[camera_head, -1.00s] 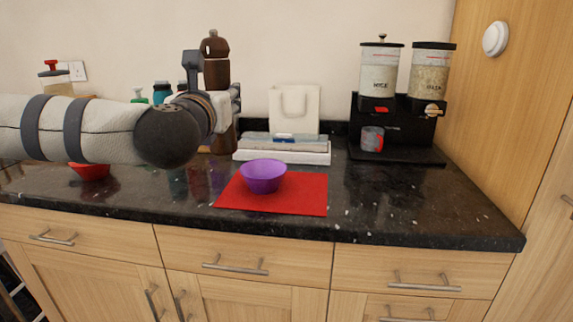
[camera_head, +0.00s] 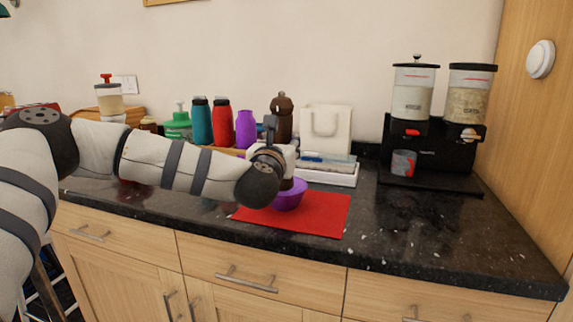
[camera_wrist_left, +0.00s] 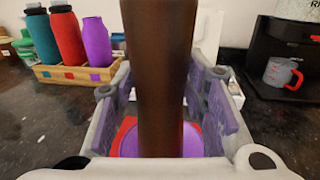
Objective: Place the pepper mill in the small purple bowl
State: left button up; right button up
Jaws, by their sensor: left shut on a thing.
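The dark brown pepper mill (camera_head: 282,122) stands upright in my left gripper (camera_head: 286,160), which is shut on it. In the left wrist view the mill (camera_wrist_left: 160,80) runs down between the two finger pads. The small purple bowl (camera_head: 290,198) sits on a red mat (camera_head: 322,214) directly below the gripper. The bowl also shows behind the mill's lower end in the left wrist view (camera_wrist_left: 192,142). The mill's base is at or within the bowl's rim; I cannot tell whether it touches the bottom. My arm covers part of the bowl. My right gripper is not in view.
Teal (camera_head: 202,122), red (camera_head: 222,122) and purple (camera_head: 245,128) bottles stand in a wooden box behind my arm. A white tray (camera_head: 330,178) lies behind the mat. A black dispenser stand (camera_head: 432,160) with a mug is at right. The counter right of the mat is clear.

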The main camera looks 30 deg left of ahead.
pick_arm(q)
jog(key=shift+w+a+f, duration=0.15)
jog(key=shift+w+f, duration=0.4)
jog(key=shift+f, duration=0.1)
jog(key=f, duration=0.3)
jog(key=shift+w+f, duration=0.2)
jog(key=shift+f, duration=0.05)
jog(key=shift+r, duration=0.15)
jog(key=shift+f+b, duration=0.3)
jog(key=shift+b, duration=0.05)
jog(key=o, duration=1.3)
jog(key=shift+o, duration=0.2)
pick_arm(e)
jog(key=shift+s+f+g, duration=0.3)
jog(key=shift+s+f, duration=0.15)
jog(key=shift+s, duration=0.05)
